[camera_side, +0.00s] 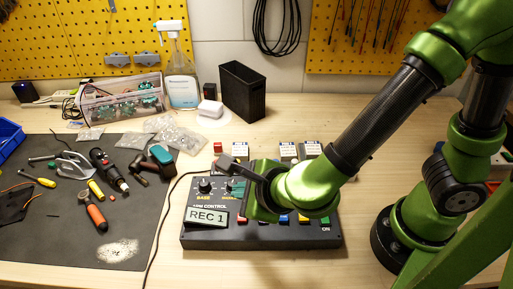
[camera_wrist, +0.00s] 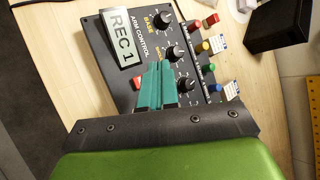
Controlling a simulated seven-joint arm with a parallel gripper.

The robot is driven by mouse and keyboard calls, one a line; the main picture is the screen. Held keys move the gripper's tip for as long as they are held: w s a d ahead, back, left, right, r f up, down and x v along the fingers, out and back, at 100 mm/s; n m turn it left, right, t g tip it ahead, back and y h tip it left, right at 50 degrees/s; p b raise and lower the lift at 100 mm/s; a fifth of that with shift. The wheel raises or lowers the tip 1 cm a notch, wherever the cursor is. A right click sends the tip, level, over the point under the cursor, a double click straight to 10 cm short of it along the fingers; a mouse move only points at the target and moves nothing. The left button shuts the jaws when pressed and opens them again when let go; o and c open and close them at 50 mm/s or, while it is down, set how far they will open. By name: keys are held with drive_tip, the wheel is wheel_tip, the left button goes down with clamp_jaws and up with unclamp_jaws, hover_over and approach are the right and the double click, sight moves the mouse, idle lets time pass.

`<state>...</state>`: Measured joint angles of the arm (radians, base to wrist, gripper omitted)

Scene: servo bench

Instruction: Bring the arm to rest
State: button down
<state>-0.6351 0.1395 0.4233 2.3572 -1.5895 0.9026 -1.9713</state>
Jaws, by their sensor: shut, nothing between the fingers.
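My gripper (camera_wrist: 157,84) shows in the wrist view as two teal fingers, shut with nothing between them. They are over the face of a black control box (camera_wrist: 118,75), among its knobs; I cannot tell if they touch it. In the side view my green arm reaches in from the right, and its wrist is low over the box (camera_side: 205,241), hiding much of its right half. The box carries a label reading REC 1 (camera_side: 207,217), which also shows in the wrist view (camera_wrist: 122,35). Black knobs (camera_wrist: 161,20) and coloured buttons (camera_side: 303,218) sit on its face.
A dark mat (camera_side: 60,240) with a drill (camera_side: 108,170) and hand tools lies at the left. Small labelled blocks (camera_side: 240,151) stand behind the box. A black bin (camera_side: 243,92) and spray bottle (camera_side: 180,80) stand at the back. Bare wood is in front of the box.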

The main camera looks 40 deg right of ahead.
drive_tip(key=shift+s+d+f+m, duration=0.15)
drive_tip(key=shift+m, duration=0.95)
drive_tip(key=s+d+r+m+g+h, duration=0.15)
drive_tip(key=d+m, duration=0.45)
drive_tip(key=m, duration=0.7)
drive_tip(key=s+d+r+m+g, duration=0.1)
drive_tip(key=s+d+m+g, duration=0.3)
drive_tip(key=m, duration=0.8)
drive_tip(key=d+r+m+t+y, duration=0.3)
drive_tip(key=d+r+m, duration=0.6)
drive_tip(key=m, duration=1.2)
drive_tip(key=shift+w+d+r+t+y, duration=0.25)
drive_tip(key=shift+w+r+t+y, duration=0.15)
drive_tip(key=shift+r, duration=0.2)
